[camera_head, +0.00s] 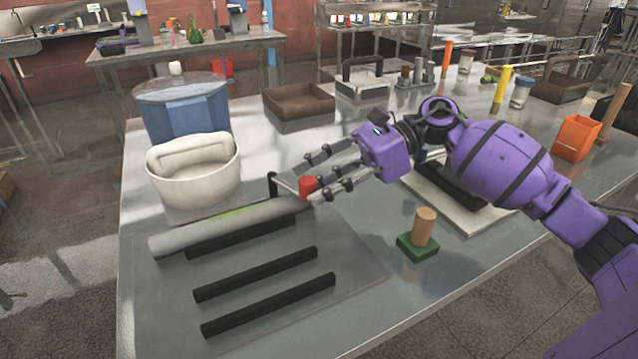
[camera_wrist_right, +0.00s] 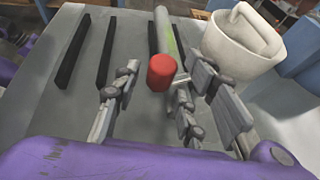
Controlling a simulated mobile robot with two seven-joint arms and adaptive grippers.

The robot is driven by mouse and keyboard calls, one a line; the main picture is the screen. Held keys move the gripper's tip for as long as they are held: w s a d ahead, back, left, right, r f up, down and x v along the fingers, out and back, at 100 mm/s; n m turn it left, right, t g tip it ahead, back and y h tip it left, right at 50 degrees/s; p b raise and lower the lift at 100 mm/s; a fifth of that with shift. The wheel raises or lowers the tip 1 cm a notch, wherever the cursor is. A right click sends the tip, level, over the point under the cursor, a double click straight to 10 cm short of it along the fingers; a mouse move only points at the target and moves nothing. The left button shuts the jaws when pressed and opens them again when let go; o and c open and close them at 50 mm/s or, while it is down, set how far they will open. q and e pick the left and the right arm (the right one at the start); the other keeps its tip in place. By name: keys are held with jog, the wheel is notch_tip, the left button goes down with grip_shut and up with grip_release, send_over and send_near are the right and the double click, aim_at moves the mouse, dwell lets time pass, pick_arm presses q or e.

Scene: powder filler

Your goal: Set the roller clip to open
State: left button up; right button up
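A long grey roller (camera_head: 180,236) with a green strip lies at the front left of the table. A short red knob (camera_head: 307,186) shows at its right end, with a thin metal bar beside it; the knob is also in the right wrist view (camera_wrist_right: 162,72). I cannot tell which part is the clip or how it is set. My right gripper (camera_head: 317,178) is open, its fingers spread on either side of the red knob. In the right wrist view the gripper (camera_wrist_right: 157,87) has nothing visibly clamped; contact with the knob is unclear. My left gripper is out of view.
Black bars (camera_head: 268,306) lie in front of the roller. A white bucket (camera_head: 180,192) and a blue container (camera_head: 185,117) stand behind it. A green block with a wooden peg (camera_head: 424,228) stands right of the roller. A brown tray (camera_head: 298,112) lies further back.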

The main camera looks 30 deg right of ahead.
jog(key=v, duration=1.2)
jog(key=shift+c, duration=0.4)
